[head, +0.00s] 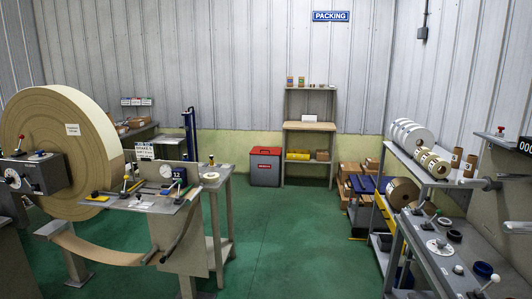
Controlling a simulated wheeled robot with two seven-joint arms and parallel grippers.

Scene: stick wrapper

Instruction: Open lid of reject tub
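The reject tub (265,169) stands on the green floor against the far wall, left of a small wooden-topped bench. It is a grey box with a red label on its front. Its red lid (266,151) lies on top and looks closed. The tub is far from me across the room. Neither of my grippers shows in the head view.
A machine with a large brown paper roll (62,150) and a grey worktable (145,200) fill the left. A rack with rolls (412,138) and a grey bench (445,260) stand at right. Boxes (350,180) sit by the rack. The green floor (290,245) between is clear.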

